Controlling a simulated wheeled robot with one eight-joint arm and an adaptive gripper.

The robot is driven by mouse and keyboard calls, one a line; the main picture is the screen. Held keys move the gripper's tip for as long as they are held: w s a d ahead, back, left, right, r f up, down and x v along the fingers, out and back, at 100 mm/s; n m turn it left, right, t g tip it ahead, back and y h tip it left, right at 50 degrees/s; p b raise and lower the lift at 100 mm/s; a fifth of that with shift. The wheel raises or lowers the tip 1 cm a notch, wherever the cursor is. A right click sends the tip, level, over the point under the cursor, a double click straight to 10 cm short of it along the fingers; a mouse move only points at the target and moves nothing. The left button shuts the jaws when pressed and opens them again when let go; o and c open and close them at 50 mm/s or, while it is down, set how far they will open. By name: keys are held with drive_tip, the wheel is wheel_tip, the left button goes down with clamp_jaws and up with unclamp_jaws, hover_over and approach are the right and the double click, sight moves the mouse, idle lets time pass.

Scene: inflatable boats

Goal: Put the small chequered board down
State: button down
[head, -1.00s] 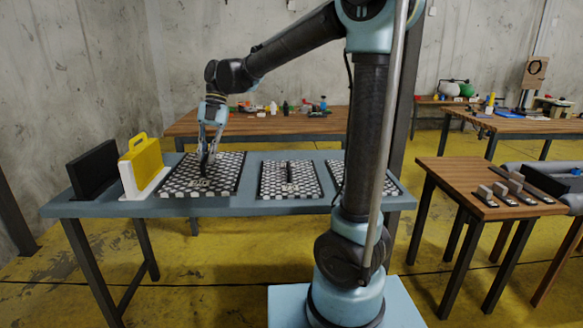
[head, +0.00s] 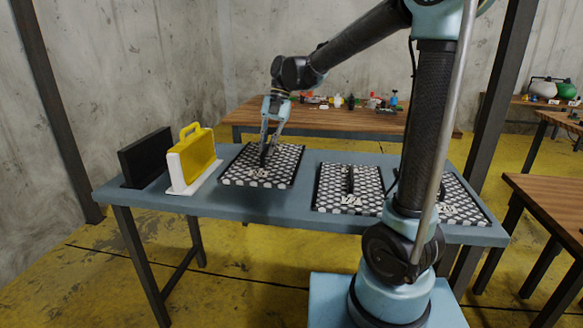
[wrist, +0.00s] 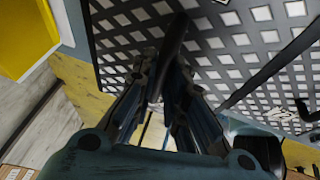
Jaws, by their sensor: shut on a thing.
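A small black-and-white chequered board (head: 235,172) with a dark upright handle is at the left part of the blue-grey table (head: 262,212). My gripper (head: 266,154) reaches down from above and is shut on the handle. The board looks flat, at or just above the tabletop; I cannot tell whether it touches. In the wrist view, the fingers (wrist: 158,98) close around the dark handle, and the chequered surface (wrist: 235,45) fills the upper part. The fingers hide part of the board.
A yellow case (head: 196,155) on a white base and a black panel (head: 146,157) stand left of the board. A second chequered board (head: 335,186) lies close on the right, and a third (head: 458,205) lies beyond it, partly behind my arm. A wooden table (head: 310,118) stands behind.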

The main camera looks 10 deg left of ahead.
sight(271, 158)
drive_tip(key=shift+w+d+f, duration=0.1)
drive_tip(key=shift+f, duration=0.55)
drive_tip(key=shift+w+d+f, duration=0.1)
drive_tip(key=shift+f, duration=0.5)
drive_tip(key=shift+s+f, duration=0.1)
drive_tip(key=shift+f, duration=2)
drive_tip(key=c, duration=1.6)
unclamp_jaws()
drive_tip(key=v, duration=1.2)
drive_tip(key=shift+s, duration=0.1)
